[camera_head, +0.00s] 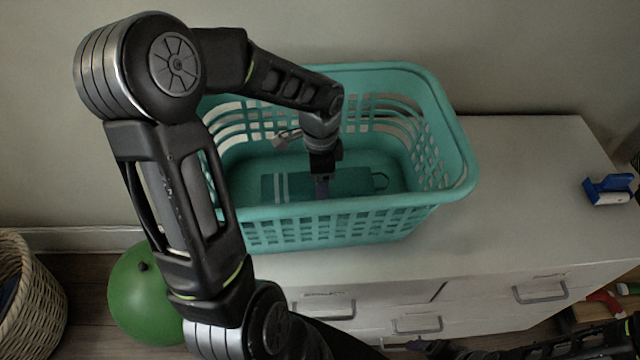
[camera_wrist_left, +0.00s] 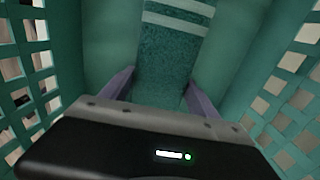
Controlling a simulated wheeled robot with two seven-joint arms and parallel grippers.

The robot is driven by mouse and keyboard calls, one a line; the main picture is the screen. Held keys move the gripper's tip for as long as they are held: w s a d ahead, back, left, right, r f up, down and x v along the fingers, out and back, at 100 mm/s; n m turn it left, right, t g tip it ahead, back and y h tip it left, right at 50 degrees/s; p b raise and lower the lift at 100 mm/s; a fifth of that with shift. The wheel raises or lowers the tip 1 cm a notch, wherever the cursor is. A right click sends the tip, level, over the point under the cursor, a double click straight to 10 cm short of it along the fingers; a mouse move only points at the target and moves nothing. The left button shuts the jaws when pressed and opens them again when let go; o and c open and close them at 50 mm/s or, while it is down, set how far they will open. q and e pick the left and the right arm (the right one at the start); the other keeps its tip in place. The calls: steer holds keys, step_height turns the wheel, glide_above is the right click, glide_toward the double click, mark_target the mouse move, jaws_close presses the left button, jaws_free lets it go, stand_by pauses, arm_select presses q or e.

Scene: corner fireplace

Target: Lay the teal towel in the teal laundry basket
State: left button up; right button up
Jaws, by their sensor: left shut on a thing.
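The teal laundry basket (camera_head: 455,190) stands upright on top of a pale chest of drawers. The teal towel (camera_head: 350,184) with pale stripes is inside the basket, low down and roughly flat. I cannot tell whether all of it touches the basket floor. My left arm reaches over the basket's left rim and down inside. My left gripper (camera_head: 322,188) is shut on the towel. In the left wrist view the towel (camera_wrist_left: 168,58) runs between the two fingers of the gripper (camera_wrist_left: 158,88), with the basket walls (camera_wrist_left: 285,95) on both sides.
The chest of drawers (camera_head: 530,200) has free top to the right of the basket. A blue and white object (camera_head: 608,190) lies at its right end. A green ball (camera_head: 145,300) and a wicker basket (camera_head: 35,295) are on the floor at the left. The wall is close behind.

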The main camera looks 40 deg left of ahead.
arm_select(q)
steer(key=shift+f, duration=0.8)
steer(key=shift+f, duration=0.25)
steer(key=o, duration=1.5)
steer(key=shift+r, duration=0.1)
steer(key=shift+o, duration=0.2)
steer(key=shift+r, duration=0.1)
step_height(320, 180, up, 12)
